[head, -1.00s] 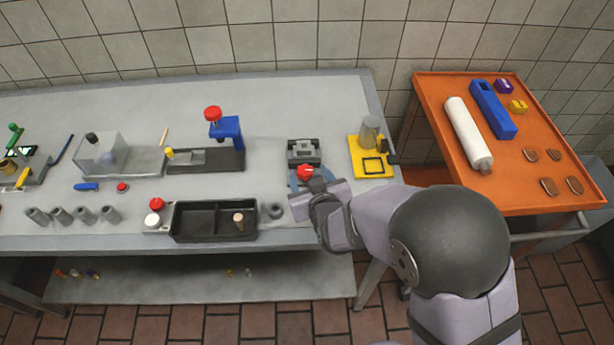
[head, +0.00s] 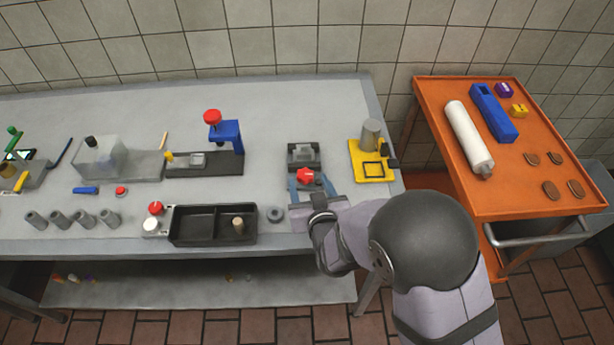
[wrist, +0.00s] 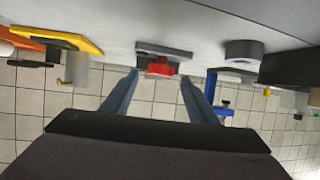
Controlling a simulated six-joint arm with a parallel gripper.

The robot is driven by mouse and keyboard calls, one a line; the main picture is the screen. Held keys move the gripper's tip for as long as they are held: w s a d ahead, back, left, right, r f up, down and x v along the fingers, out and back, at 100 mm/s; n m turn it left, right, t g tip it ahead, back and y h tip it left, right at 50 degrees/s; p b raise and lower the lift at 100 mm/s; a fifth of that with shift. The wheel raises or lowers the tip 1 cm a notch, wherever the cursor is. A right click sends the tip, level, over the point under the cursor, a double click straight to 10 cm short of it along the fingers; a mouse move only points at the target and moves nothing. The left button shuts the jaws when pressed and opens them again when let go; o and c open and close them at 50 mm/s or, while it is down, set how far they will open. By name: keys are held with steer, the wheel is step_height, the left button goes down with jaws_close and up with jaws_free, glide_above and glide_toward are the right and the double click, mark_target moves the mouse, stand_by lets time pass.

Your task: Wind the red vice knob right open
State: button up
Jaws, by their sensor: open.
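The red vice knob (head: 306,175) is at the front of the grey vice (head: 304,153), which stands on the grey bench left of the yellow plate. My gripper (head: 306,186) is open, with its blue-grey fingers on either side of the knob in the head view. In the wrist view the knob (wrist: 160,67) shows between and beyond the two spread fingertips (wrist: 160,80), with a gap on each side. I cannot tell whether either finger touches it. The vice jaws are small in view and their gap is hard to judge.
A yellow plate (head: 381,173) with a grey cylinder is right of the vice. A grey ring (head: 275,215) and a black two-part tray (head: 212,238) are left of my gripper. A blue press (head: 226,133) stands further left. An orange trolley (head: 530,205) is at the right.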

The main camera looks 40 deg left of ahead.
mark_target(307, 177)
steer(key=shift+p+x, duration=0.3)
steer(key=shift+x, duration=1.2)
steer(key=c, duration=1)
